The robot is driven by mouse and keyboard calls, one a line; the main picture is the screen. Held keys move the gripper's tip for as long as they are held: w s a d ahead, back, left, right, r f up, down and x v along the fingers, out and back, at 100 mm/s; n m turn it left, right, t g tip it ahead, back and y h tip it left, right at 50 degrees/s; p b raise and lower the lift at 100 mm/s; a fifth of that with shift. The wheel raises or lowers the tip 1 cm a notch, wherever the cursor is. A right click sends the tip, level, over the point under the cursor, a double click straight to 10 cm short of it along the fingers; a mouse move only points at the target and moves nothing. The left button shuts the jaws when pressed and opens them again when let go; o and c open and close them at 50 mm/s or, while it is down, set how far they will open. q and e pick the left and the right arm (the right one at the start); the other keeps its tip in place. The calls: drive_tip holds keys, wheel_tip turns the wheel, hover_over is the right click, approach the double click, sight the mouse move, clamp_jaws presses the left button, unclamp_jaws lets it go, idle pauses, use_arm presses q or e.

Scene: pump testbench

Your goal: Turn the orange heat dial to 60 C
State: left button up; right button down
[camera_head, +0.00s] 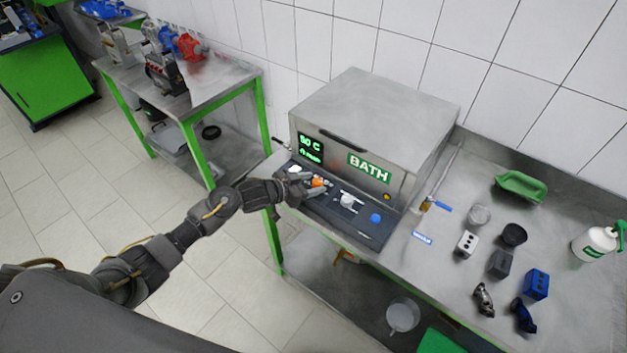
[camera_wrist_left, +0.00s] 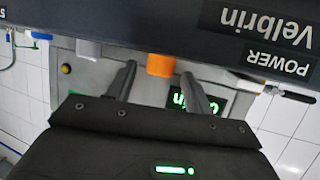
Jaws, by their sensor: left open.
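The orange heat dial (camera_head: 318,182) is on the dark front panel of the BATH unit (camera_head: 345,120). It also shows in the left wrist view (camera_wrist_left: 161,65). My left gripper (camera_head: 312,185) is at the dial, and its fingers are open. In the left wrist view the two fingers (camera_wrist_left: 159,72) stand on either side of the dial, with gaps visible. The green display (camera_head: 311,147) shows a number in C that looks like 50 or 80; I cannot tell which. The dial's pointer mark is not visible.
A white knob (camera_head: 347,200) and a blue button (camera_head: 375,218) sit right of the dial on the panel.

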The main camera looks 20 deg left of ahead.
use_arm(q)
drive_tip(key=shift+w+d+f, duration=0.2)
drive_tip(key=shift+w+d, duration=0.15)
drive_tip(key=shift+w, duration=0.05)
drive_tip(key=c, duration=1)
drive_tip(key=shift+a, duration=0.1)
